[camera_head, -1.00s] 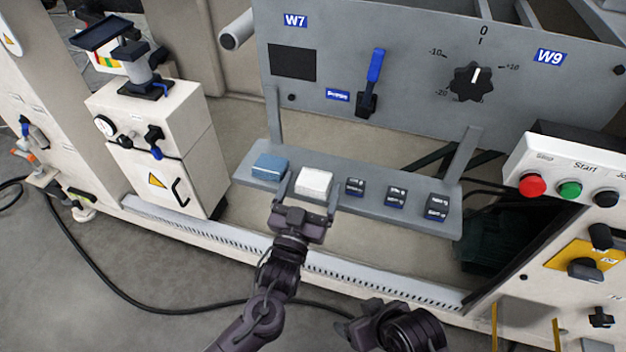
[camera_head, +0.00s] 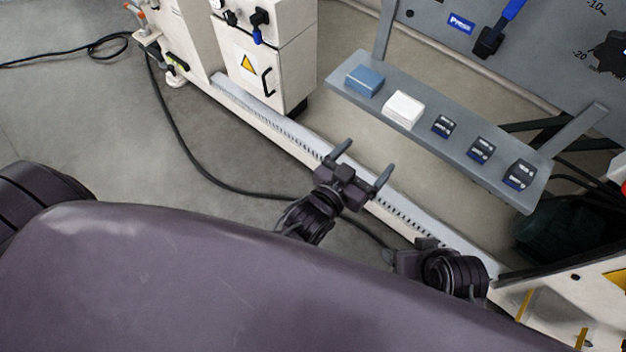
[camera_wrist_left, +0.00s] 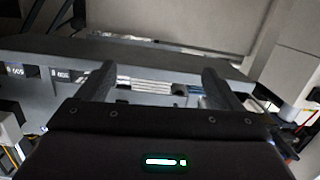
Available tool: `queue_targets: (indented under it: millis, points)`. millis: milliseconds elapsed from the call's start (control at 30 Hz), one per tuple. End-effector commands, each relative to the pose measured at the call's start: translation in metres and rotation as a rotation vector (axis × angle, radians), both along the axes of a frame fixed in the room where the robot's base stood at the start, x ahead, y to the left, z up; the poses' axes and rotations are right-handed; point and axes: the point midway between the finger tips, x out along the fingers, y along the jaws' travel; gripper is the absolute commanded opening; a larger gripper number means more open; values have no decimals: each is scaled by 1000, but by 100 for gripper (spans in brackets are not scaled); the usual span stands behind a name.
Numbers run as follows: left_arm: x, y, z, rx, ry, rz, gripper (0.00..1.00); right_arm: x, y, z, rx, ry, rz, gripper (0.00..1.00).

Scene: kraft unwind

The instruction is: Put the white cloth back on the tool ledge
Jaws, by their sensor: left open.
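The white cloth (camera_head: 403,109) is a folded block lying on the grey tool ledge (camera_head: 455,160). It sits between a blue folded block (camera_head: 364,80) and a row of small dark blocks. My left gripper (camera_head: 366,160) is open and empty, apart from the cloth, in front of and below the ledge. In the left wrist view, pale layered edges that look like the cloth (camera_wrist_left: 152,87) show between the open fingers, beyond them. My right gripper (camera_head: 404,258) seems to be the dark part at the lower right; its fingers cannot be made out.
Small dark blocks (camera_head: 481,151) stand along the right of the ledge. A grey panel with a blue-handled lever (camera_head: 500,27) rises behind it. A white cabinet (camera_head: 262,62) stands to the left. A black cable (camera_head: 190,150) crosses the floor. My large arm link covers the lower left.

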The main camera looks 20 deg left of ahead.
Motion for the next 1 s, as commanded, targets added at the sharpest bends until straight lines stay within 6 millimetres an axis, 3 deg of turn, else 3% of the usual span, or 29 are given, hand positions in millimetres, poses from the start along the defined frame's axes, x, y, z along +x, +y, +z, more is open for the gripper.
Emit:
queue_targets:
  millis: [200,400,500,667,1000]
  points:
    - [-46,22,-45,129,494,-61,87,-1,1,0,3,1,-1,74]
    - [-105,53,-63,276,825,-124,87,-1,1,1,4,-2,0,74]
    - [-125,64,-65,326,917,-143,87,-1,1,2,4,-3,0,74]
    - [-136,71,-66,357,971,-153,87,-1,1,2,5,-3,0,74]
    - [-136,71,-66,356,971,-152,87,-1,1,2,4,-3,1,74]
